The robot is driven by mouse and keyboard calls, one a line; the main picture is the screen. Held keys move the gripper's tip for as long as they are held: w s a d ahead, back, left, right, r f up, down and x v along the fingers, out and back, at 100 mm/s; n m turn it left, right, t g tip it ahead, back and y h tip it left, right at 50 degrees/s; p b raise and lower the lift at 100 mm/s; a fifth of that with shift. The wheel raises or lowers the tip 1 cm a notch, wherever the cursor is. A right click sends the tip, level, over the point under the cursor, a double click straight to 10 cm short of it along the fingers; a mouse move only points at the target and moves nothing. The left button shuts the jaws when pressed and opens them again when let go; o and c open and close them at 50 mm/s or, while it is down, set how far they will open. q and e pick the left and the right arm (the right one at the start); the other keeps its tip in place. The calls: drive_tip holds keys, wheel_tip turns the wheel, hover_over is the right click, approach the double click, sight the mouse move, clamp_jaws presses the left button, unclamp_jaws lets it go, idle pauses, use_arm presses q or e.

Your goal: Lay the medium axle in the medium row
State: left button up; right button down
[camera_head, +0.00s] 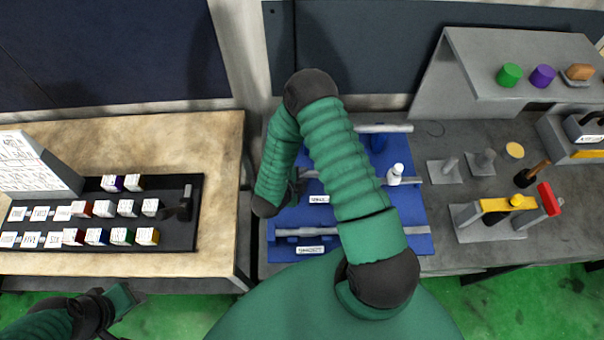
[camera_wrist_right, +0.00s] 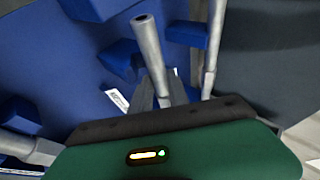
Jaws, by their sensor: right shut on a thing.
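In the right wrist view my right gripper (camera_wrist_right: 150,97) is shut on a grey metal axle (camera_wrist_right: 150,45) with a hollow end, beside blue supports (camera_wrist_right: 122,55). In the head view the blue board (camera_head: 420,243) lies under my right arm, which hides much of it. My right gripper (camera_head: 296,188) is at its left side, partly covered by the arm. I cannot tell which is the held one. My left gripper (camera_head: 112,302) is at the lower left, away from the board.
A black tray (camera_head: 165,238) with labelled blocks stands on the left table. A white small bottle-like object (camera_head: 395,174) stands at the board's middle. A grey stand (camera_head: 490,228) with yellow and red parts is on the right. A grey shelf (camera_head: 480,60) holds coloured pieces.

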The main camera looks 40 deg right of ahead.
drive_tip(key=shift+w+a+f, duration=0.1)
drive_tip(key=shift+a+f, duration=0.1)
drive_tip(key=shift+f, duration=0.05)
drive_tip(key=c, duration=1.5)
unclamp_jaws()
drive_tip(key=shift+c, duration=0.2)
